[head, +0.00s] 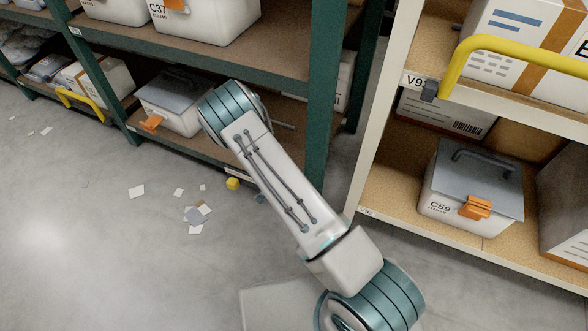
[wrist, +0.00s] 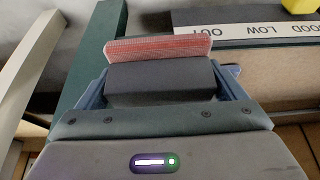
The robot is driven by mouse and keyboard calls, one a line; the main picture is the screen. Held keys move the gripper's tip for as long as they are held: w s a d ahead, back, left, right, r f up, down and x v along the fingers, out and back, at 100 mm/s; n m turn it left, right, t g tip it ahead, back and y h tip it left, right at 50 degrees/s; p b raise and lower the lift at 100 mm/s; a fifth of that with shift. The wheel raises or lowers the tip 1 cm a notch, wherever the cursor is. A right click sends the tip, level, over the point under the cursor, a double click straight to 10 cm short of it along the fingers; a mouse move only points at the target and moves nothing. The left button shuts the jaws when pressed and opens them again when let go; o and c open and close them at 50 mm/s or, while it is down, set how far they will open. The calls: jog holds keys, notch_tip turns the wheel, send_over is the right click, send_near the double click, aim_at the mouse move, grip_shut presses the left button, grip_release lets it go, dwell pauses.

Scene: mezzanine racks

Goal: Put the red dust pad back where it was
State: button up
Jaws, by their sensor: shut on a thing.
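In the wrist view, the red dust pad (wrist: 158,48) has a striped red face with a pale edge, joined to or resting against a dark grey block (wrist: 160,84). My gripper (wrist: 160,74) is shut, with its blue fingers on either side of the block and the red face beyond their tips. I cannot tell whether the pad touches anything beyond it. In the head view my arm reaches toward the green rack, and its far links hide the gripper and the pad.
Paper scraps (head: 197,214) and a yellow block (head: 232,184) lie on the floor.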

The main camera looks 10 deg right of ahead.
jog(key=w+d+b, duration=0.1)
jog(key=w+d, duration=0.1)
jog(key=w, duration=0.1)
jog(key=w+d+b, duration=0.1)
jog(key=w+d, duration=0.1)
jog(key=w, duration=0.1)
jog(key=w+d+b, duration=0.1)
jog(key=w+d, duration=0.1)
jog(key=w, duration=0.1)
jog(key=shift+w+d+f, duration=0.1)
jog(key=shift+d, duration=0.25)
jog(key=shift+f+b, duration=0.85)
jog(key=shift+f, duration=0.8)
jog(key=shift+f, duration=0.25)
jog(key=o, duration=0.7)
jog(key=shift+r, duration=0.1)
jog(key=shift+r, duration=0.1)
jog(key=shift+r, duration=0.35)
jog(key=p+v, duration=0.4)
jog(key=v, duration=0.7)
jog(key=shift+a+r+p, duration=0.1)
jog(key=shift+r+p, duration=0.1)
jog(key=shift+p, duration=0.15)
